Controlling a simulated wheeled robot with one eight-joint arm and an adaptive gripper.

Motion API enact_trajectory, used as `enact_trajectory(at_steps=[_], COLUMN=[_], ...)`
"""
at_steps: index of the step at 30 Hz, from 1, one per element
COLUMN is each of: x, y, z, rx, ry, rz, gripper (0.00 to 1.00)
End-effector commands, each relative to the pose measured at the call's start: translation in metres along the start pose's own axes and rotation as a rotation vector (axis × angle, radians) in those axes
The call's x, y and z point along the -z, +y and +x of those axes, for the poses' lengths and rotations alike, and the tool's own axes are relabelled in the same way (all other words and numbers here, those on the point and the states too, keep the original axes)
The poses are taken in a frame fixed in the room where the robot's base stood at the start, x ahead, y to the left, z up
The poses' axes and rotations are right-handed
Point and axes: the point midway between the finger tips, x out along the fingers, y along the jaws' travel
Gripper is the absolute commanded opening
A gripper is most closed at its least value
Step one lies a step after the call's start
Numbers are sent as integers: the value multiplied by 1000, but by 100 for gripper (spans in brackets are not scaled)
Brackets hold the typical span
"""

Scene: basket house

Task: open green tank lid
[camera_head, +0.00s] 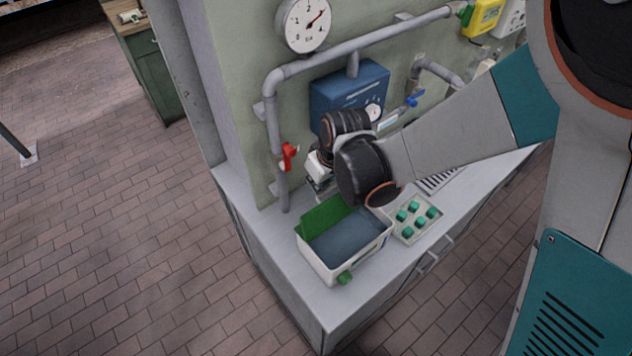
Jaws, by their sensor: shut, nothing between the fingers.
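A white open-topped tank (318,262) stands on the grey counter, with a dark grey-blue surface inside. Its green lid (322,213) shows as a panel along the back left side of the tank; it looks raised, and the dark inside is exposed in front of it. A small green fitting (345,278) sits at the tank's front, low down. My gripper (319,184) is behind and above the tank, near the wall, partly hidden by my own wrist. It is shut and empty. I cannot tell whether it touches the lid.
A tray with several green pieces (417,219) lies right of the tank. A grey pipe with a red valve handle (289,156) runs down the wall at the left. A blue box (347,88) and a gauge (305,24) are above. The counter's front left is clear.

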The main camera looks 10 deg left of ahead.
Motion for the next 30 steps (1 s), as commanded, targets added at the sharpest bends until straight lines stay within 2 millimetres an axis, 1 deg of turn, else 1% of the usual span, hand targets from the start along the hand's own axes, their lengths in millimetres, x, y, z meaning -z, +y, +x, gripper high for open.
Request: enact_trajectory(at_steps=[1, 7, 19, 23, 26, 30], x=[-5, -12, -12, -12, -10, -6], y=[0, 0, 0, 1, 1, 2], z=[-2, -14, -15, -19, -27, -45], rx=[0, -1, 0, 0, -1, -1], ry=[22, 44, 44, 44, 44, 44], rz=[3, 2, 2, 2, 3, 4], gripper=[0, 0, 0, 0, 0, 0])
